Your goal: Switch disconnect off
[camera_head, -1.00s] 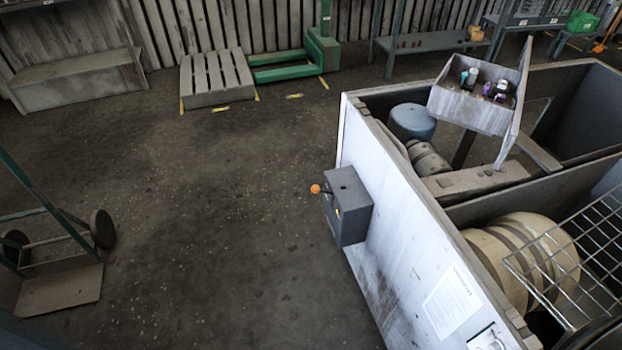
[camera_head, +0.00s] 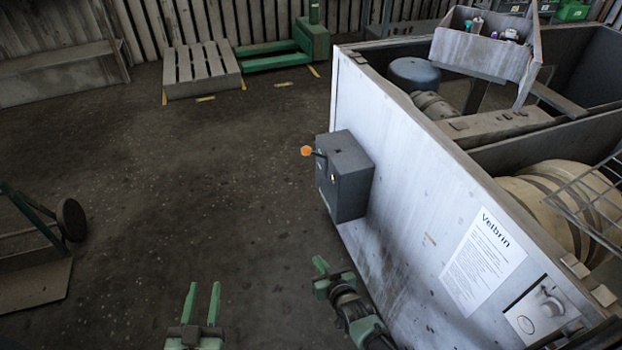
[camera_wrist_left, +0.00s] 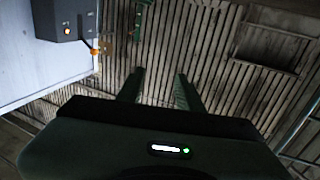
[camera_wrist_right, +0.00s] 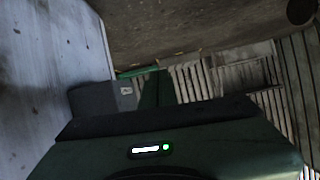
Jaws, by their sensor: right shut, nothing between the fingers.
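The disconnect is a dark grey box (camera_head: 350,177) on the white side wall of the housing. Its lever ends in an orange knob (camera_head: 307,151) that sticks out to the left. The box (camera_wrist_left: 62,20) and the orange knob (camera_wrist_left: 95,51) show at upper left in the left wrist view. The box (camera_wrist_right: 92,100) shows left of the fingers in the right wrist view; the knob cannot be made out there. My left gripper (camera_head: 202,290) is open and empty, below and left of the box. My right gripper (camera_head: 320,266) is shut and empty, below the box, apart from it.
The white housing wall (camera_head: 400,200) carries a printed notice (camera_head: 483,262). An open bin (camera_head: 485,45) with small items sits above the housing. A hand truck (camera_head: 40,245) stands at left, a pallet (camera_head: 202,70) at the back. The floor left of the box is clear.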

